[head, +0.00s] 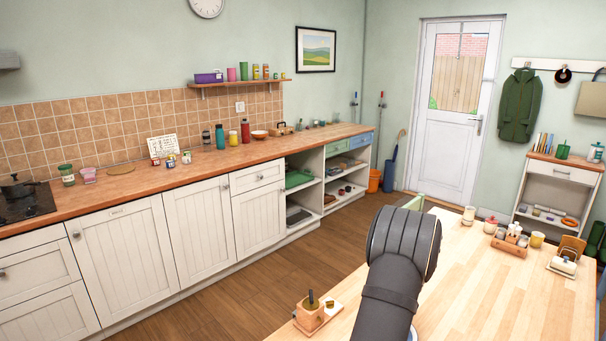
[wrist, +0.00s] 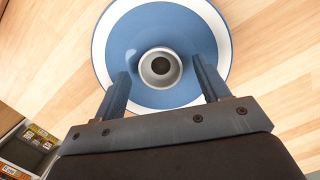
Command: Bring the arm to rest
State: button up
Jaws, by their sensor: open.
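My gripper (wrist: 160,70) shows in the wrist view with its two blue-grey fingers spread apart. Nothing is clamped between them. Past the fingertips is a round blue dish-like thing (wrist: 130,42) with a white rim, lying on the wooden table. A grey round piece with a dark hollow (wrist: 159,80) is at its middle and appears between the fingers; I cannot tell how far below them it is. In the head view my dark arm stands over the near part of the table, and my gripper is hidden there.
The wooden table (head: 500,290) holds a small wooden holder (head: 310,314) at its left edge. Jars, a condiment tray (head: 510,243) and a butter dish (head: 563,265) stand along its far right side. The table's middle right is bare. A long counter (head: 130,185) runs along the wall.

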jog(key=shift+d, duration=0.1)
notch_tip(320, 180, up, 11)
jog(key=s, duration=0.2)
jog(key=f, duration=0.4)
jog(key=w+f, duration=0.1)
jog(key=f, duration=0.3)
jog(key=w+f, duration=0.1)
jog(key=f, duration=0.3)
jog(key=shift+f, duration=0.25)
jog(key=r, duration=0.5)
jog(key=shift+s+d+r, duration=0.1)
jog(key=shift+s+d, duration=0.1)
jog(key=shift+s, duration=0.1)
jog(key=s+d+r, duration=0.6)
jog(key=s+r, duration=0.1)
jog(key=s, duration=0.2)
jog(key=w+a+f, duration=0.1)
jog(key=a, duration=0.8)
jog(key=w+a+f, duration=0.1)
jog(key=w+a, duration=0.1)
jog(key=a, duration=0.6)
jog(key=w+a+f, duration=0.2)
jog(key=a, duration=0.1)
jog(key=w+a+f, duration=0.2)
jog(key=a+f, duration=0.1)
jog(key=w+a+f, duration=0.2)
jog(key=shift+w+a+f, duration=0.25)
jog(key=shift+w+a, duration=0.15)
jog(key=shift+f, duration=0.65)
